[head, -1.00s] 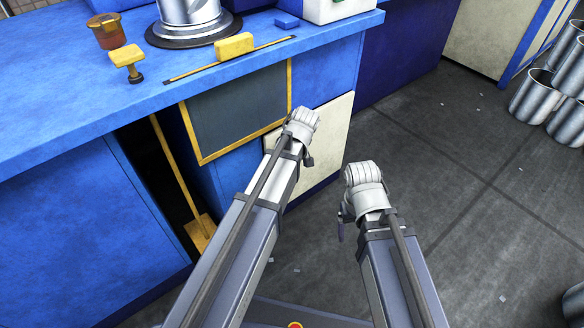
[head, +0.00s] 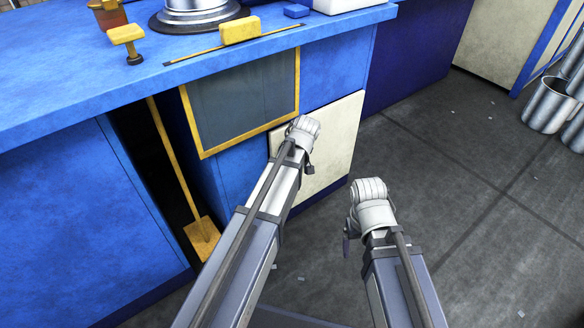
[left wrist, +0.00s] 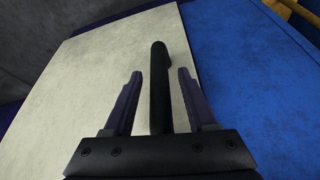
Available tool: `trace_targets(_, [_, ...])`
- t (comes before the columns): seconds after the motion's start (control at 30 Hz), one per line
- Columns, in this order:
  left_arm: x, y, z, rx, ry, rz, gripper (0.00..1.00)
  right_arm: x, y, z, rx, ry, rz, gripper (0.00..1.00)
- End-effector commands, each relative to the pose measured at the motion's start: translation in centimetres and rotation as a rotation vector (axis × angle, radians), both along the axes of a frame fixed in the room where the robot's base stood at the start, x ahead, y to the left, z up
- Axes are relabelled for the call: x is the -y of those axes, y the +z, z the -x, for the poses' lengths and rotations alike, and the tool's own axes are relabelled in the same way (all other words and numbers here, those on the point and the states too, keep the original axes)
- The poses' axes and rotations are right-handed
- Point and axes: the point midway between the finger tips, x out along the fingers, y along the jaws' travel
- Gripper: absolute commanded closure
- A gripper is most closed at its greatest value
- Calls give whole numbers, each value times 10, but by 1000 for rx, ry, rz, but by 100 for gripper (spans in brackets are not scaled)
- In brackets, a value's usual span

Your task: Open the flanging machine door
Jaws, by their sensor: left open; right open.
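The cream door panel (head: 338,132) is on the front of the blue cabinet, low at its right end. It looks flush with the front. In the left wrist view, the panel (left wrist: 100,65) fills the middle. A black bar handle (left wrist: 158,62) stands out from it. My left gripper (left wrist: 160,72) is open, with one finger on each side of the handle; I cannot tell whether they touch it. In the head view its fingers are mostly hidden by my wrist. My right gripper (head: 348,238) is open and empty, over the floor right of the cabinet, its fingers only partly visible.
A yellow-framed dark panel (head: 245,100) is left of the door. A yellow broom-like tool (head: 201,236) stands in a dark gap further left. A yellow block (head: 240,31) and metal base (head: 195,16) sit on the counter. Metal pails (head: 548,104) stand far right.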

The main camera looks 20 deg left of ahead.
Motion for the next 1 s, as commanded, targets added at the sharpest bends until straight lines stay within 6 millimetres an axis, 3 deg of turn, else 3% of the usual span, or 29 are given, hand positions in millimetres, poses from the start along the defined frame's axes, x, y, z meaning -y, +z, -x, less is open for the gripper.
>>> trace_targets(0.17, [0, 1, 0, 0, 0, 0, 44, 0, 1, 0, 0, 0, 0, 18])
trace_targets(0.67, [0, 1, 0, 0, 0, 0, 100, 0, 1, 0, 0, 0, 0, 18])
trace_targets(1.0, [0, 1, 0, 0, 0, 0, 100, 0, 1, 0, 0, 0, 0, 18])
